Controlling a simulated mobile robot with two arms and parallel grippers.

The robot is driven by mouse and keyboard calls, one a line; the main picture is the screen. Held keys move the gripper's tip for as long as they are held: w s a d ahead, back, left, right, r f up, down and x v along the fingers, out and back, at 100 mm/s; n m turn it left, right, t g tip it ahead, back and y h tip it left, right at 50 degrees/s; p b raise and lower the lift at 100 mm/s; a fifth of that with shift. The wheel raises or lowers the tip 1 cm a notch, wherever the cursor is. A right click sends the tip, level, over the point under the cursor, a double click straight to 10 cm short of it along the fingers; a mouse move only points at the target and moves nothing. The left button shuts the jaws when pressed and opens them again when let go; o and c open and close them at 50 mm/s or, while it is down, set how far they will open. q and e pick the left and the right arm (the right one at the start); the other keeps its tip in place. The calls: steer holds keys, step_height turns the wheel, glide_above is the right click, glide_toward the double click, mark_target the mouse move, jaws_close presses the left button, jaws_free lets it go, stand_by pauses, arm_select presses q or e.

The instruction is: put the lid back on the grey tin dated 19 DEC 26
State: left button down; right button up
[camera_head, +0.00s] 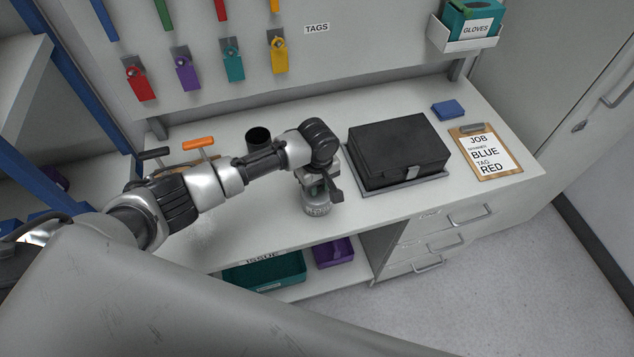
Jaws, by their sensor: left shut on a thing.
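A small grey tin (317,209) stands upright on the white worktop, near its front edge and left of the black case. A label shows on its side, but the print is too small to read. My left gripper (318,186) points down right over the tin's top and is shut on the lid. The fingers hide most of the lid and the tin's rim, so I cannot tell whether the lid touches the tin. My right gripper is not in view.
A black case (398,150) stands right of the tin. A clipboard (486,152) and a blue block (448,110) lie farther right. A black cup (258,139) and an orange-handled tool (198,143) are behind my left arm. Teal (265,271) and purple (333,252) bins sit below.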

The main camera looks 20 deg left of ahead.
arm_select(q)
steer(key=shift+c, duration=2.1)
jaws_free()
step_height(320, 180, up, 5)
steer(key=p, duration=0.5)
steer(key=shift+f, duration=0.1)
steer(key=shift+r, duration=1.1)
jaws_close()
